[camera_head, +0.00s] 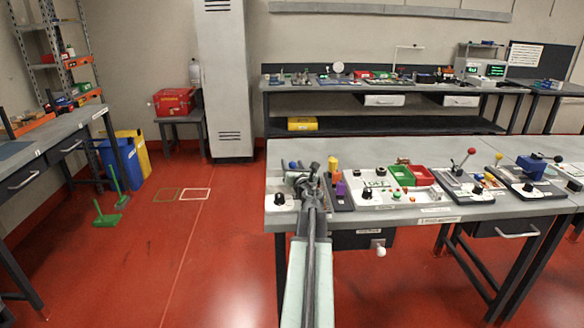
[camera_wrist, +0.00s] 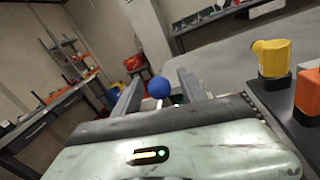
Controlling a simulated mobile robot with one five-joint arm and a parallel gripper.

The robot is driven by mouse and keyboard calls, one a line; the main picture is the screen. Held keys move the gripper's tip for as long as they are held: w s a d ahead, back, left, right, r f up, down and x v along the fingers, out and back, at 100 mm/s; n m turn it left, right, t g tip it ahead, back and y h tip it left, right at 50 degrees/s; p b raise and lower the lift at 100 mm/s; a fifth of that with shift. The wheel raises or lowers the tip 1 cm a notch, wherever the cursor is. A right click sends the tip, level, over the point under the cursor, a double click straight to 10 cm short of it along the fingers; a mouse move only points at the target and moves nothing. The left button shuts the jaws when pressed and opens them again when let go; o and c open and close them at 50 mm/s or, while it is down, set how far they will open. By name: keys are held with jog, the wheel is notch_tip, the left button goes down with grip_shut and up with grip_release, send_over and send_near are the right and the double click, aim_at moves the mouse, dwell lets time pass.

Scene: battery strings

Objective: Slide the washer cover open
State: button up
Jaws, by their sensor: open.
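My gripper (camera_head: 312,170) is over the left end of the workbench (camera_head: 400,222). It is open in the wrist view (camera_wrist: 159,76), with one finger on each side of the picture's middle. A blue ball knob (camera_wrist: 159,87) on a thin pale stem shows between the fingers; I cannot tell whether they touch it. A blue knob also shows just left of the gripper in the head view (camera_head: 292,165). I cannot make out which part is the washer cover. A green bin (camera_head: 402,175) and a red bin (camera_head: 421,176) stand right of the gripper.
A dark block with yellow (camera_wrist: 271,58) and orange (camera_wrist: 308,92) parts stands close right of the gripper. A panel with a black knob (camera_head: 279,199) is at the bench's left end. Lever fixtures (camera_head: 467,186) stand farther right.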

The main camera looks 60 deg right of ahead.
grip_shut()
jog(key=shift+s, duration=0.1)
dwell(1.3)
